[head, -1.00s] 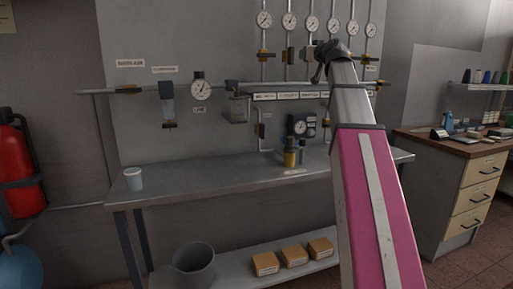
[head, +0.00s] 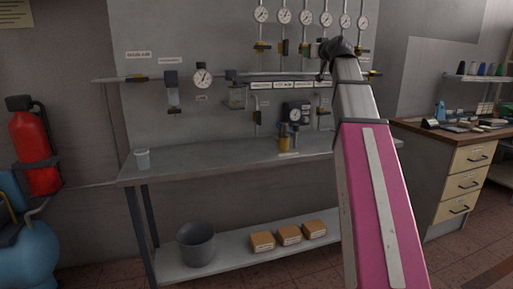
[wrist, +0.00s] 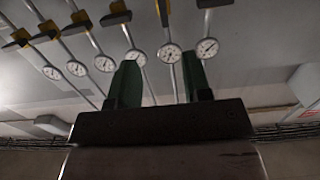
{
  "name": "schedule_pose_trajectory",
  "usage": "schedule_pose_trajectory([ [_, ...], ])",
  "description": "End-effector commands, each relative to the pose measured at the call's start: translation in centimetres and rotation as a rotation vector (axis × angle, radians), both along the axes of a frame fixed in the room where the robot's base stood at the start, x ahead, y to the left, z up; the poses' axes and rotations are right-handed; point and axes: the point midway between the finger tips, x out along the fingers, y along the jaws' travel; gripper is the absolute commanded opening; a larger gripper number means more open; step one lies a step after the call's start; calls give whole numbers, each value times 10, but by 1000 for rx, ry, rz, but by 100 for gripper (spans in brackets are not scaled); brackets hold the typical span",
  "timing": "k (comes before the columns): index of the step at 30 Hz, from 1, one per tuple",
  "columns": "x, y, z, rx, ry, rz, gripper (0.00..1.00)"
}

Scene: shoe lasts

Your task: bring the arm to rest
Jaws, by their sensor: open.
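My arm, with a pink and grey link, rises from the lower right of the head view and reaches up in front of the wall. My gripper (head: 328,50) is at its far end, small and dark, near the pipes and gauges. In the wrist view my gripper (wrist: 160,85) shows two green fingers set wide apart with nothing between them. Beyond the fingers are several round gauges (wrist: 170,52) on the wall. I cannot tell the exact gap between the gripper and the pipes.
A drawer cabinet (head: 461,185) is right; a red extinguisher (head: 35,150) is left.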

Motion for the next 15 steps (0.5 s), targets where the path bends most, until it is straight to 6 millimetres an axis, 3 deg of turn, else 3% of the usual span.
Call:
schedule_pose_trajectory([
  [8, 8, 4, -53, -2, 85, 1, 45],
  [11, 11, 6, -79, -3, 129, 1, 45],
  [15, 14, 10, -129, -6, 212, -1, 45],
])
